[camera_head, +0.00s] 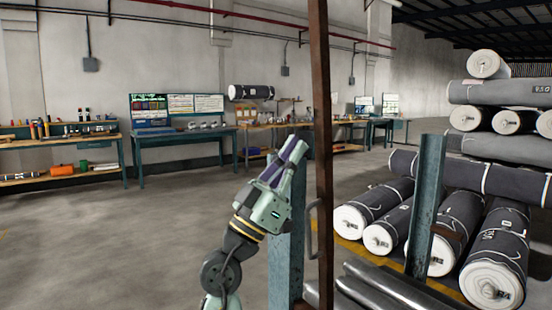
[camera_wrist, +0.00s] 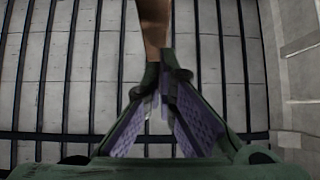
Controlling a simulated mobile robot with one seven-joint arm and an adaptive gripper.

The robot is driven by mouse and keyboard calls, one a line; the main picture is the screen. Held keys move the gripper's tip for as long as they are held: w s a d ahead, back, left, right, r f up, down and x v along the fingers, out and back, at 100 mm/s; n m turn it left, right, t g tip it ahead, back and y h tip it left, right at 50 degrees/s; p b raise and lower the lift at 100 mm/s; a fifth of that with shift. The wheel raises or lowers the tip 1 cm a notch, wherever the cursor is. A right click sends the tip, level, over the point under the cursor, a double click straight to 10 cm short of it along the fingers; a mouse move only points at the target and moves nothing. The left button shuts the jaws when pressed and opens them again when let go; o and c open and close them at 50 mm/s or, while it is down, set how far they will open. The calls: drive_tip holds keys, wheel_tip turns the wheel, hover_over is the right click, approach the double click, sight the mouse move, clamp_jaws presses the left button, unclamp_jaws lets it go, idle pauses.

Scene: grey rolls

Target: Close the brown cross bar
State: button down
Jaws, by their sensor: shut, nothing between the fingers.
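The brown cross bar (camera_head: 320,120) stands almost upright in the head view, running from the top edge to the bottom edge. My gripper (camera_head: 298,146) is just left of it, pointing up and to the right, with its fingers together and empty. In the wrist view the brown bar (camera_wrist: 154,22) comes down from the top edge to just beyond the fingertips of my gripper (camera_wrist: 164,78). I cannot tell whether the fingers touch the bar. A teal post (camera_head: 286,250) stands behind my gripper and the bar; the bar's pivot is not clear.
A second teal post (camera_head: 425,205) stands to the right, with metal rollers (camera_head: 385,290) low between the posts. Grey rolls (camera_head: 500,240) are stacked at the right. Workbenches (camera_head: 180,135) line the back wall. The floor (camera_head: 120,240) at left is clear.

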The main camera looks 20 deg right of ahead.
drive_tip(key=shift+w+d, duration=0.35)
drive_tip(key=shift+d, duration=0.45)
